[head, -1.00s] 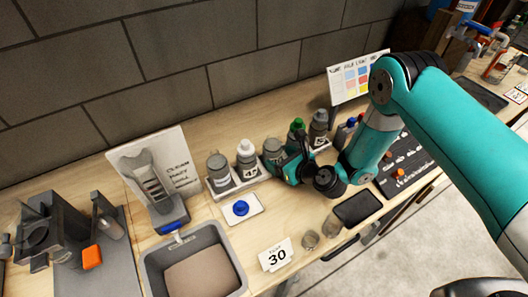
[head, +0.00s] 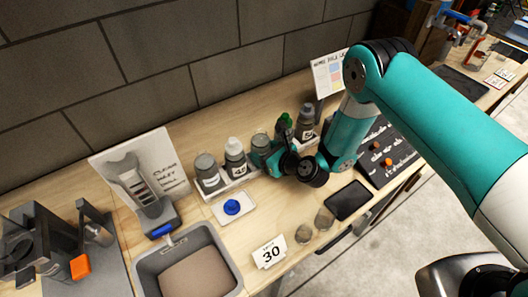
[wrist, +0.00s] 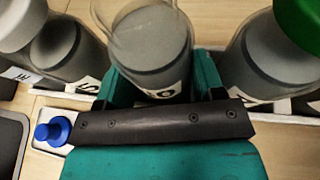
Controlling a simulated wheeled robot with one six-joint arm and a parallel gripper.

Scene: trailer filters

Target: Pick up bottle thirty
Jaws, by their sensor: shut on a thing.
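My gripper (wrist: 156,88) is shut on a grey, clear-topped bottle (wrist: 148,45) in the wrist view, with one teal finger on each side. Its white label is partly hidden, and only a "0" reads clearly. No cap shows on this bottle. In the head view the held bottle (head: 261,141) is partly covered by my gripper (head: 272,158) at the row of bottles. I cannot tell whether its base is clear of the tray. A card reading 30 (head: 270,252) stands at the table's front.
Close neighbours are a white-capped bottle (head: 235,158), a grey bottle (head: 207,172) and a green-capped bottle (head: 284,128). A blue cap (head: 232,207) lies on a white pad in front. A grey bin (head: 187,270) stands front left, and a dark tray (head: 347,200) lies right.

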